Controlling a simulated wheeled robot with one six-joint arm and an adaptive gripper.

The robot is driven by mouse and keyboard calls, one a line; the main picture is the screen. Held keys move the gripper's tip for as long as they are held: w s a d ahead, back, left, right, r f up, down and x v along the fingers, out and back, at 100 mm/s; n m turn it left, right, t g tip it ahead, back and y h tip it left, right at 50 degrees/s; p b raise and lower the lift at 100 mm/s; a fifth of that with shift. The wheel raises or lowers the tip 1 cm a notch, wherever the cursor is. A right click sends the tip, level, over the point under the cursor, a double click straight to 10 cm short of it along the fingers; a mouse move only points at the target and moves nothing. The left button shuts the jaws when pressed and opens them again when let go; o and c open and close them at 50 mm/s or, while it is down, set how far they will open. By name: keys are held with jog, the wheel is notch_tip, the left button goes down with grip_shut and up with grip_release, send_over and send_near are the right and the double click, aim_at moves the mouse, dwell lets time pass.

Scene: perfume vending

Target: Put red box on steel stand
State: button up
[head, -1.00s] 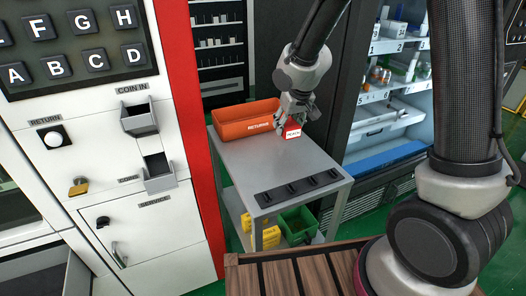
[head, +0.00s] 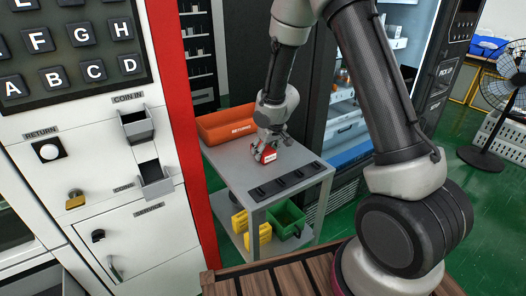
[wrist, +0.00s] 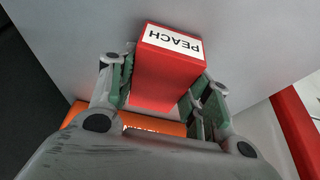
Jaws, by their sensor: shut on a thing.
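The red box (head: 265,155) has a white label reading PEACH. In the wrist view the red box (wrist: 166,80) sits between the two fingers of my gripper (wrist: 165,97), which is shut on it. In the head view my gripper (head: 268,138) points down over the grey steel stand (head: 232,166), with the box low at its top. I cannot tell whether the box touches the surface. The gripper partly hides the box's upper part.
An orange RETURNS bin (head: 222,125) stands at the back of the stand. A black slotted strip (head: 283,182) lies along its front edge. A green bin (head: 287,218) and yellow items (head: 250,232) sit on the lower shelf. The white vending panel (head: 90,170) stands left.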

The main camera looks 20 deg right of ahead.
jog(key=o, duration=1)
jog(key=shift+f, duration=0.1)
jog(key=shift+o, duration=0.2)
